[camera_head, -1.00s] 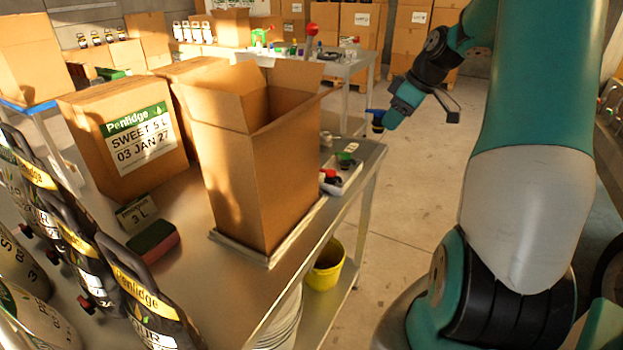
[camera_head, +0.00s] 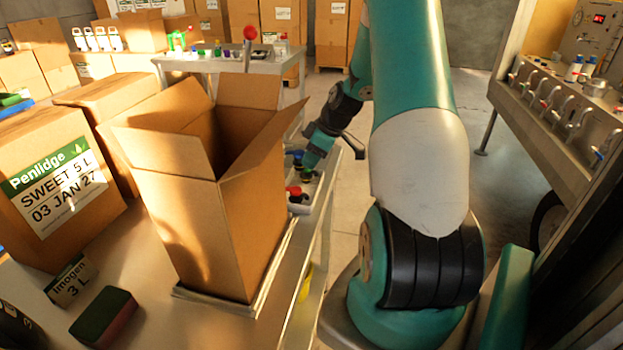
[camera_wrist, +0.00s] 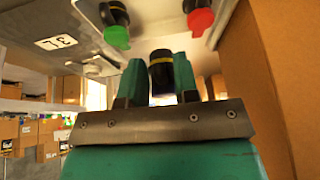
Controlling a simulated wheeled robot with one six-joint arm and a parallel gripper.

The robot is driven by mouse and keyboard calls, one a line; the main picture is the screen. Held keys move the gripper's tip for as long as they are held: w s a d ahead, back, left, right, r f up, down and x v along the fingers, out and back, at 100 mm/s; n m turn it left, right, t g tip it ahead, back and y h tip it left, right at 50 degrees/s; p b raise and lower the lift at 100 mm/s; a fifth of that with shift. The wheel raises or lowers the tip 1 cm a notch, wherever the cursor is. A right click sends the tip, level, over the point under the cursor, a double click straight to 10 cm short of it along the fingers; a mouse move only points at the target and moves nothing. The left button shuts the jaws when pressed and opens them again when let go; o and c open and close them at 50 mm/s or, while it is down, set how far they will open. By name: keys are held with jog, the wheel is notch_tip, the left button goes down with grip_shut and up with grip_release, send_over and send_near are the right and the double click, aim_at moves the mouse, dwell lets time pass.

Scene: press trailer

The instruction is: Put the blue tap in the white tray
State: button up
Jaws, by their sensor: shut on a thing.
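My gripper (camera_head: 306,168) is shut on the blue tap (camera_head: 294,154), at the right edge of the table behind the tall open carton. In the wrist view the tap (camera_wrist: 161,75) is a dark piece with a yellow band between the two teal fingers (camera_wrist: 160,82). The white tray (camera_head: 299,209) lies on the table's edge, partly hidden by the carton. A red-topped tap (camera_head: 293,191) is in the tray. The wrist view shows a green tap (camera_wrist: 117,36) and a red tap (camera_wrist: 201,20) close to the held one. I cannot tell whether the held tap touches the tray.
The tall open carton (camera_head: 215,225) stands just left of the tray, and its flap reaches toward my arm. A second table (camera_head: 225,65) with small items stands behind. A panel with several taps (camera_head: 560,105) is at the right. Floor between is clear.

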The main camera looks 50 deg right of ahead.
notch_tip(320, 180, down, 8)
jog(key=shift+r+p, duration=0.1)
jog(key=shift+p, duration=0.45)
jog(key=shift+s, duration=0.1)
jog(key=shift+f, duration=0.2)
jog(key=o, duration=1)
jog(key=shift+r, duration=0.1)
jog(key=shift+r, duration=0.2)
jog(key=b+v, duration=0.2)
jog(key=v, duration=0.9)
jog(key=shift+s+d+r+b, duration=0.15)
jog(key=shift+r+b, duration=0.2)
